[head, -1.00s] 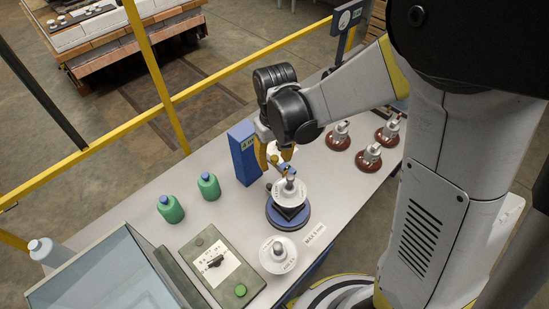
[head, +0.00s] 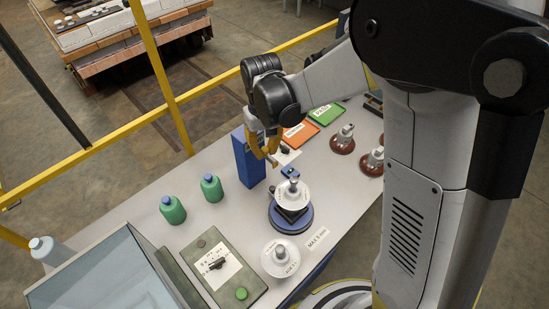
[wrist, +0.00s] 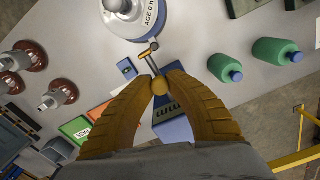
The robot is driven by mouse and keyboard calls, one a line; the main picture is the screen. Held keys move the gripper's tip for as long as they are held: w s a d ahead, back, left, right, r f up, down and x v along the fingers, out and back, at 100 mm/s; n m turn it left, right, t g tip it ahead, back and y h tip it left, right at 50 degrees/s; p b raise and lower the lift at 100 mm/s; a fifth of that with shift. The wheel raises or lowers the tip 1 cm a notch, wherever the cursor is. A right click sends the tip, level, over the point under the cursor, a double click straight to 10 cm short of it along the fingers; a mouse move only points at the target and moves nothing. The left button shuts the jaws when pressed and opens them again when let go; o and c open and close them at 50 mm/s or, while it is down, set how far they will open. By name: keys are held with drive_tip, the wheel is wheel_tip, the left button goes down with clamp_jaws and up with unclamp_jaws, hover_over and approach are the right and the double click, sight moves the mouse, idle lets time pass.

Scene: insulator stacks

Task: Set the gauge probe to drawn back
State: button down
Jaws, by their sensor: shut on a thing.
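The gauge is a blue post (head: 248,158), left of the insulator stack (head: 292,193) on its blue round base (head: 290,216). In the wrist view the gauge's blue body (wrist: 178,130) with its "mm" marking is partly hidden by my right finger. My gripper (head: 270,160) is beside the upper post. In the wrist view its yellow fingers (wrist: 160,82) are shut on a small yellow knob (wrist: 158,86). A thin metal probe rod (wrist: 150,63) shows beyond the knob, towards the white insulator (wrist: 133,14).
Two green bottles (head: 172,210) (head: 211,187) stand left of the gauge. A switch panel (head: 215,266) and a loose white insulator (head: 280,258) are at the front. Brown insulators (head: 342,139), an orange tray (head: 300,133) and a green tray (head: 325,115) are behind.

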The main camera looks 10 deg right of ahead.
sight(265, 148)
drive_tip(key=shift+w, duration=0.1)
drive_tip(key=c, duration=1.3)
unclamp_jaws()
drive_tip(key=shift+a, duration=0.15)
drive_tip(key=shift+r, duration=0.1)
wheel_tip(265, 148, up, 12)
drive_tip(key=shift+f, duration=0.1)
drive_tip(key=s+d+f+m+t+b, duration=0.1)
drive_tip(key=s+d+t+b, duration=0.1)
drive_tip(key=s+d, duration=0.2)
drive_tip(key=s+d+f+m+t+b, duration=0.1)
drive_tip(key=s+d+f+t+b, duration=0.1)
drive_tip(key=s, duration=0.4)
drive_tip(key=s+d+f+m+t+b, duration=0.1)
drive_tip(key=s+d+t+b, duration=0.2)
drive_tip(key=s+d, duration=0.2)
drive_tip(key=shift+s+d+f, duration=0.15)
drive_tip(key=shift+d, duration=0.3)
drive_tip(key=shift+s+d+f, duration=0.1)
drive_tip(key=shift+d+f, duration=0.05)
drive_tip(key=shift+d, duration=0.3)
